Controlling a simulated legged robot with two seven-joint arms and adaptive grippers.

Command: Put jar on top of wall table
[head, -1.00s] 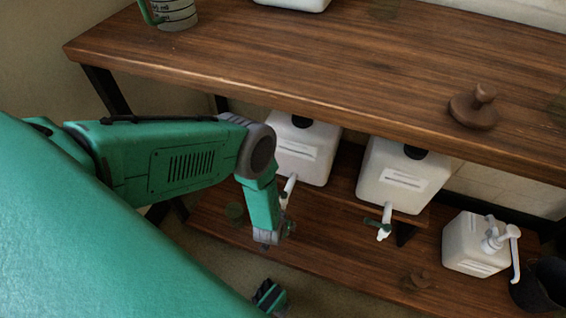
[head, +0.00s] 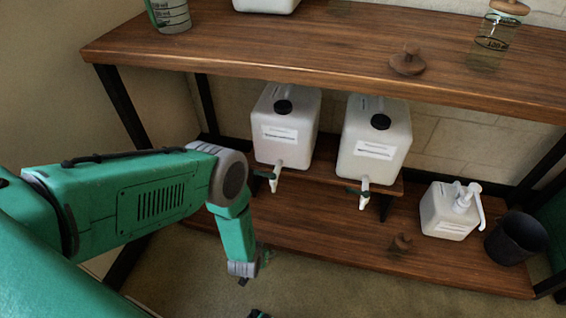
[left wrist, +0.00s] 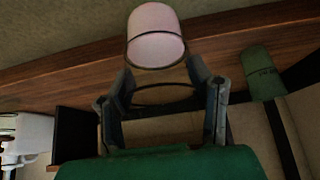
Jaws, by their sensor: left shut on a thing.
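The wall table is the wooden table with dark legs, and its top (head: 290,45) crosses the head view. My left gripper (head: 243,276) hangs low in front of the table, below its top and apart from it. In the left wrist view its two fingers (left wrist: 160,72) close on the jar (left wrist: 155,36), which has a pale pinkish rounded end and a dark ring between the fingers. The jar is hard to make out in the head view. My right gripper is not in view.
A measuring jug (head: 170,14) and a glass vessel with a wooden lid (head: 497,32) stand on the top. A brown knobbed lid (head: 407,60) is also there.

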